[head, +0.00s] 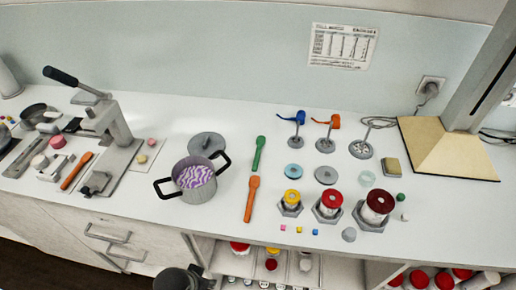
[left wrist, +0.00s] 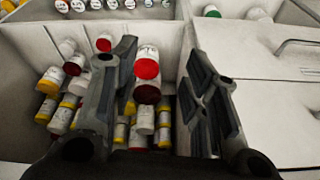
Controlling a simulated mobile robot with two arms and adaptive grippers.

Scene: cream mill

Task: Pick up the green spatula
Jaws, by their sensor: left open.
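The green spatula (head: 258,153) lies on the white counter in the head view, right of the pot's grey lid, handle end toward the orange spatula (head: 251,198) in front of it. A dark part of my left arm shows at the bottom edge of the head view, in front of the counter. My left gripper (left wrist: 160,58) is open in the left wrist view, its two dark fingers apart before an open drawer or shelf of bottles. The green spatula does not show there. My right gripper is not in view.
A grey pot (head: 196,179) with purple and white contents stands left of the spatulas; its lid (head: 206,143) lies behind it. A lever press (head: 112,125) stands further left. Jars with yellow and red tops stand right.

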